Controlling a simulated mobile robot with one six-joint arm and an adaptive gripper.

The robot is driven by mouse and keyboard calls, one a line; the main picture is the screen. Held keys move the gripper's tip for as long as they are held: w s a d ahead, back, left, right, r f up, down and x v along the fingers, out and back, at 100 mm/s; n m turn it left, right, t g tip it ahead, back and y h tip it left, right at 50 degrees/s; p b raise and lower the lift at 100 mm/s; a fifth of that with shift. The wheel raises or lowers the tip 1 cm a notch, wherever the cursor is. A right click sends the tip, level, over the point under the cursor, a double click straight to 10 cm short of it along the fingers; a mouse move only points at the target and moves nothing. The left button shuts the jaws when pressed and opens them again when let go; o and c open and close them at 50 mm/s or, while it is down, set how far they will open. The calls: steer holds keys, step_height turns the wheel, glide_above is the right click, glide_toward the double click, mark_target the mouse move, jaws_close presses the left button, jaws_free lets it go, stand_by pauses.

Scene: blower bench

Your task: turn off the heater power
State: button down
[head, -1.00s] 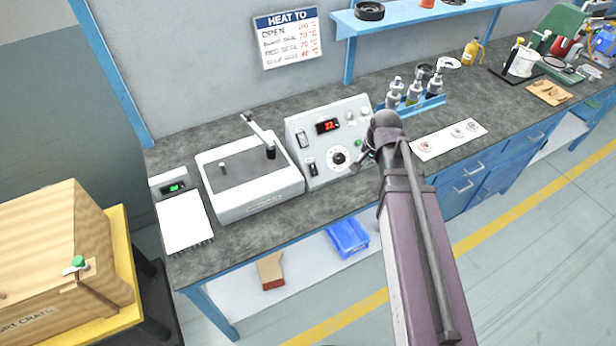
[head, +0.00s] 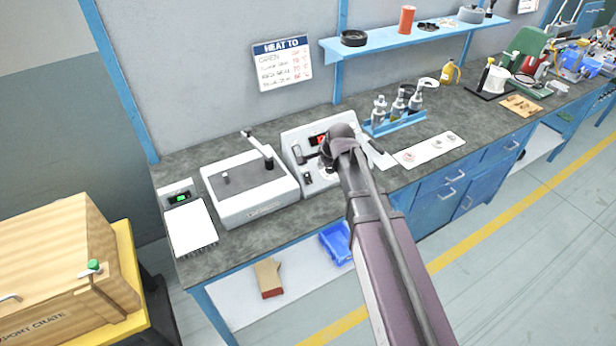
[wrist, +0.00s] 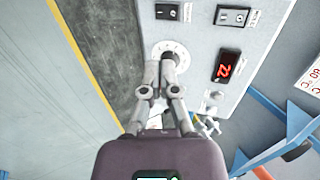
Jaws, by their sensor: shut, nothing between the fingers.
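The heater control box (head: 291,134) is a pale sloped panel on the bench. It has a red display, which reads 22 in the wrist view (wrist: 229,66), and a round dial (wrist: 181,50). Two dark switches sit on the panel: one near its lower edge (wrist: 167,12), also in the head view (head: 307,178), and one higher up (wrist: 232,16). Their small labels and on/off positions are not readable. My gripper (wrist: 161,66) is shut and empty, its tips in front of the dial. Contact cannot be told. My arm hides part of the panel in the head view.
A white press-like unit (head: 250,205) with a lever stands left of the box. A blue shelf (head: 400,38) is above. A wooden crate (head: 50,260) is at the left.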

steer(key=shift+f, duration=0.15)
steer(key=b, duration=0.9)
glide_toward(308, 177)
step_height(308, 177, down, 5)
steer(key=shift+w+a+f+b, duration=0.4)
steer(key=shift+w+a+b, duration=0.15)
steer(key=shift+w+b, duration=0.1)
steer(key=shift+w+a+f+b, duration=0.4)
steer(key=shift+w+a+b, duration=0.15)
steer(key=shift+w, duration=0.1)
steer(key=shift+d, duration=0.2)
